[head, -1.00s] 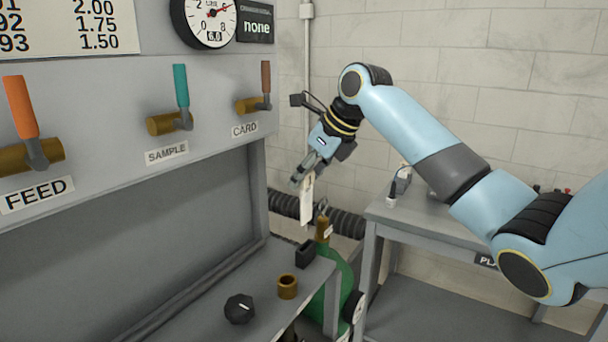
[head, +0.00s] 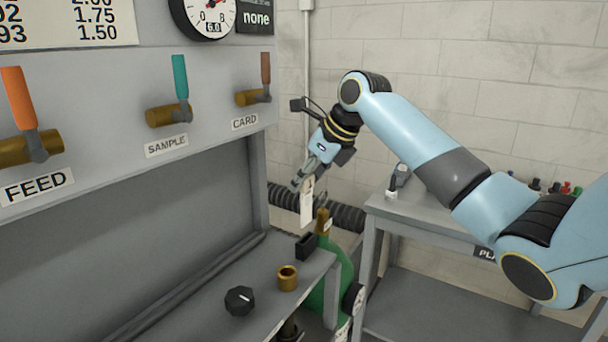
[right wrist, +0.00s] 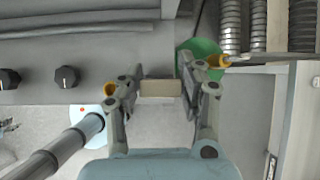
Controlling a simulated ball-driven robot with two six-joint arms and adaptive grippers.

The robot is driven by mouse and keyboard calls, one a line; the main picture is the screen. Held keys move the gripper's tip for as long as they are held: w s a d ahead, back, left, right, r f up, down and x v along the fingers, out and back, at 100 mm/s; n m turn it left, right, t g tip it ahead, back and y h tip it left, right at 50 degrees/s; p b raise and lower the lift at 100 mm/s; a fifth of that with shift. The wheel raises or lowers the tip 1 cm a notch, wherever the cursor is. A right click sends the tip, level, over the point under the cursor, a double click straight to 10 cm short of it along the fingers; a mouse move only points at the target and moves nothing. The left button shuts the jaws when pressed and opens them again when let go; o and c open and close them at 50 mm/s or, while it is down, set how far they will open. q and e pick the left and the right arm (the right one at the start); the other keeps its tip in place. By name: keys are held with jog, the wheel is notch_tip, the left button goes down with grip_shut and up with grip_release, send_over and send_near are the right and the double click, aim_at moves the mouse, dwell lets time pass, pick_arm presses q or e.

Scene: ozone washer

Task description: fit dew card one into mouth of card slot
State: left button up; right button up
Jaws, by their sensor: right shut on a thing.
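My right gripper (head: 304,180) is shut on a pale dew card (head: 307,205), which hangs nearly upright below the fingers. In the right wrist view the card (right wrist: 160,88) shows as a beige edge between the two fingertips. The card slot (head: 306,246) is a small black block at the right end of the bench shelf. The card's lower end is a little above the slot in the head view, with a gap between them. I cannot make out the slot in the right wrist view. My left gripper is not in view.
A brass cup (head: 287,278) and a black knob (head: 239,301) sit on the shelf near the slot. A green cylinder (head: 338,277) stands beyond the shelf edge. A grey table (head: 420,219) is at right.

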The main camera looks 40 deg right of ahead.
aim_at(308, 205)
jog(key=shift+f, duration=3.75)
jog(key=o, duration=1.1)
jog(key=shift+s+d+r, duration=0.1)
jog(key=shift+s+r, duration=0.05)
jog(key=shift+r, duration=0.2)
jog(key=v, duration=1.1)
jog(key=shift+s, duration=0.1)
